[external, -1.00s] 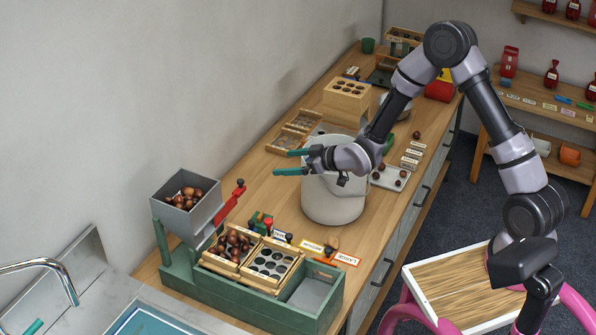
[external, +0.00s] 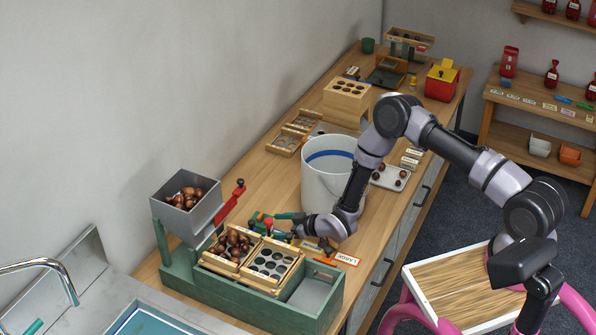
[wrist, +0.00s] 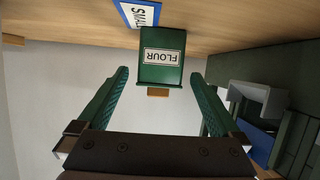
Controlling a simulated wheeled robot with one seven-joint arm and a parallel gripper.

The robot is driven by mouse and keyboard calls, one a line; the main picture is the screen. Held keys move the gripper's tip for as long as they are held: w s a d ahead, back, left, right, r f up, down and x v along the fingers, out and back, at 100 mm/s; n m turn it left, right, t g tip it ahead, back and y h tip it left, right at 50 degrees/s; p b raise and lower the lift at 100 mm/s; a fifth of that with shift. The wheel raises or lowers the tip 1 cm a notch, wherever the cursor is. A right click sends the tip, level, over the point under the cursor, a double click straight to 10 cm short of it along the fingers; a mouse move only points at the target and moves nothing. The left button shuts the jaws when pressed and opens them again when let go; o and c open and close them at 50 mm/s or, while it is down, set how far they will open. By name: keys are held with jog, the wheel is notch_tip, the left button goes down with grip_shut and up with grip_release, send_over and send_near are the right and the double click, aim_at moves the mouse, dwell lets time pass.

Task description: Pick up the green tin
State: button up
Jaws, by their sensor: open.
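The green tin (wrist: 162,55) has a white FLOUR label and shows upside down in the wrist view. It stands on the wooden counter, ahead of my fingertips and roughly centred between them. In the external view the green tin (external: 257,218) is small and partly hidden, behind the wooden trays. My gripper (external: 277,226) is low over the counter beside it, pointing left. In the wrist view my gripper (wrist: 160,74) is open, with a green finger on each side and nothing held.
A blue-edged SMALL card (wrist: 139,12) lies by the tin. The green sorting stand (external: 245,293) with wooden trays of chestnuts is in front. A white bucket (external: 325,190) stands close behind my gripper. An orange LARGE card (external: 345,258) lies to the right.

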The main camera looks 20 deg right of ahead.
aim_at(262, 225)
jog(key=shift+x, duration=2.75)
jog(key=shift+r, duration=0.15)
jog(key=c, duration=1.4)
